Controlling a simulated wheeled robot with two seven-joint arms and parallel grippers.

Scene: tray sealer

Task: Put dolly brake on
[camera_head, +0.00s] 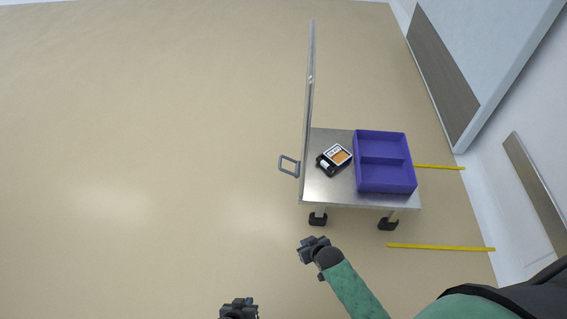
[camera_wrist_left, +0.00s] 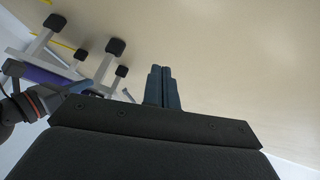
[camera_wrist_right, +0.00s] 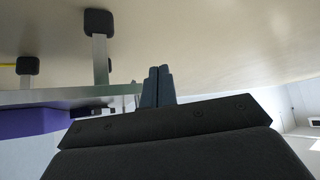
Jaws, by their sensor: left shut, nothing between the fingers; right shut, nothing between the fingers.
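The dolly is a metal cart (camera_head: 325,190) with dark wheels, standing right of centre in the head view. Two near wheels (camera_head: 317,219) (camera_head: 388,224) show below its near edge. I cannot make out a brake part on them. My right gripper (camera_head: 309,245) is shut and empty, just short of the near left wheel and apart from it. Its closed fingers show in the right wrist view (camera_wrist_right: 158,75), with a wheel (camera_wrist_right: 99,23) to their upper left. My left gripper (camera_head: 238,307) is shut and empty, farther left and nearer me; its closed fingers show in the left wrist view (camera_wrist_left: 162,76).
A purple divided tray (camera_head: 385,191) and a black device with an orange label (camera_head: 334,160) sit on the cart. A tall thin frame (camera_head: 308,95) stands at its left edge, with a grey handle (camera_head: 289,166). Yellow floor strips (camera_head: 440,247) lie at right. The floor at left is clear.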

